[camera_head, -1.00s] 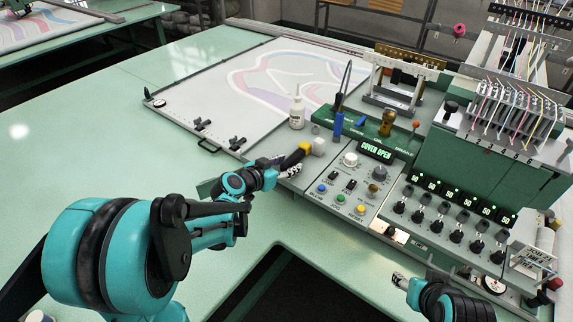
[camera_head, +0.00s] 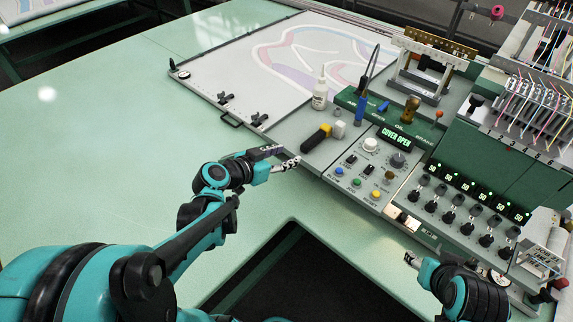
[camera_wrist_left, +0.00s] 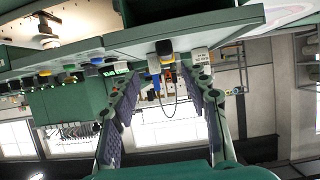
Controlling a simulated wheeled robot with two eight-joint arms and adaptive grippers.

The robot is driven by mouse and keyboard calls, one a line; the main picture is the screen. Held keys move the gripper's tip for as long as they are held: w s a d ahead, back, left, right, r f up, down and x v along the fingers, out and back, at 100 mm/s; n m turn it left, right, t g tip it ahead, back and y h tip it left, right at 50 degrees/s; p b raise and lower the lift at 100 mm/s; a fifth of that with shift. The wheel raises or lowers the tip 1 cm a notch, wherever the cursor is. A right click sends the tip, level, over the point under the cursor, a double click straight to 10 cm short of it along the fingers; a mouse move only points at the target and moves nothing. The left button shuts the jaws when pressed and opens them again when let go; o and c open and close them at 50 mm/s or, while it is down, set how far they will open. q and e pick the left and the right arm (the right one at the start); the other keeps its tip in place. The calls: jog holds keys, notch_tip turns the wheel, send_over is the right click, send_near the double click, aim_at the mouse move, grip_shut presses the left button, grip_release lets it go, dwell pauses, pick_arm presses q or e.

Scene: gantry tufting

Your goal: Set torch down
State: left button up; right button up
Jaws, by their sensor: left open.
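The torch (camera_head: 316,138), black with a yellow head, lies on the grey panel of the machine, beside a small white block (camera_head: 339,129). My left gripper (camera_head: 282,158) is open and empty, just left of and nearer than the torch, with a gap between them. In the left wrist view, which looks upside down, the spread fingers of the left gripper (camera_wrist_left: 165,95) frame the torch's dark end (camera_wrist_left: 163,47). My right gripper (camera_head: 411,259) is at the lower right, in front of the machine's edge; its finger opening is unclear.
A white bottle (camera_head: 320,95) and a blue-handled tool (camera_head: 360,108) stand behind the torch. Buttons and knobs (camera_head: 371,145) lie to its right, by the lit "COVER OPEN" display (camera_head: 396,139). The green table (camera_head: 110,150) at left is clear.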

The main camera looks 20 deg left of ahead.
pick_arm(q)
jog(key=s+d+f+n+g+y, duration=0.1)
jog(key=s+d+n+g+y, duration=0.1)
jog(key=s, duration=0.5)
jog(key=s+d+f+n+g+y, duration=0.1)
jog(key=s+d+g+y, duration=0.1)
jog(key=s, duration=0.6)
jog(key=shift+s+d+f+n+g+y, duration=0.2)
jog(key=shift+s+d+n+g+y, duration=0.15)
jog(key=shift+d+g, duration=0.25)
jog(key=shift+w, duration=0.1)
notch_tip(320, 180, down, 2)
jog(key=shift+f+b, duration=0.1)
jog(key=shift+b, duration=0.95)
